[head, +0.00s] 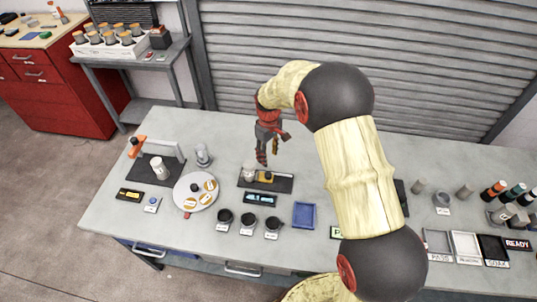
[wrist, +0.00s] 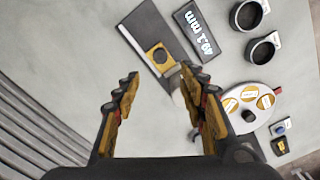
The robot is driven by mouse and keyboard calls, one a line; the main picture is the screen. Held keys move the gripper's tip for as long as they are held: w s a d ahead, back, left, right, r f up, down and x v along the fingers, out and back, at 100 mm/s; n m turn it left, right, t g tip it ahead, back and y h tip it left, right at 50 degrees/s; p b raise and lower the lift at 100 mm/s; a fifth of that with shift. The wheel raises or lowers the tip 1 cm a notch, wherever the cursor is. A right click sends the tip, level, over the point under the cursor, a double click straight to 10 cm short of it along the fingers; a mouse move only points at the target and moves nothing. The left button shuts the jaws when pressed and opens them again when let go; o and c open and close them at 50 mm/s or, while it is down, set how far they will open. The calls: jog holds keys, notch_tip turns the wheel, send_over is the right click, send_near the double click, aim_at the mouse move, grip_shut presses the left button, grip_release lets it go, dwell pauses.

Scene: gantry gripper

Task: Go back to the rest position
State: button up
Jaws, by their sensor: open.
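My gripper (head: 268,150) hangs above the back middle of the grey table in the head view, at the end of my bent arm. In the wrist view my gripper (wrist: 160,88) has its two fingers spread wide with nothing between them. Beyond the fingertips lies a dark gauge base (wrist: 146,32) with a yellow block and a pale cylinder, partly hidden by a finger. The gauge base (head: 283,185) shows just below my gripper in the head view, apart from it.
A millimetre display (head: 261,198), black cups (head: 247,219), a blue tray (head: 304,214) and a round white plate (head: 207,199) stand around the gauge. Small bins (head: 466,245) and bottles stand at right. My arm hides part of the table.

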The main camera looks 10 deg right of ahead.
dwell(0.5)
jog(key=s+d+r+m+t+b, duration=0.1)
jog(key=s+r+m+t+b, duration=0.1)
jog(key=s+r, duration=0.5)
jog(key=s+d+r+m+t+b, duration=0.1)
jog(key=s+r+m+b, duration=0.1)
jog(key=s+r, duration=0.6)
jog(key=s+d+r+m+t+b, duration=0.1)
jog(key=s+r, duration=0.6)
jog(key=s, duration=1.1)
jog(key=shift+s+d+r+m+t+b, duration=0.3)
jog(key=shift+m+t+b, duration=0.25)
jog(key=shift+m+t, duration=0.3)
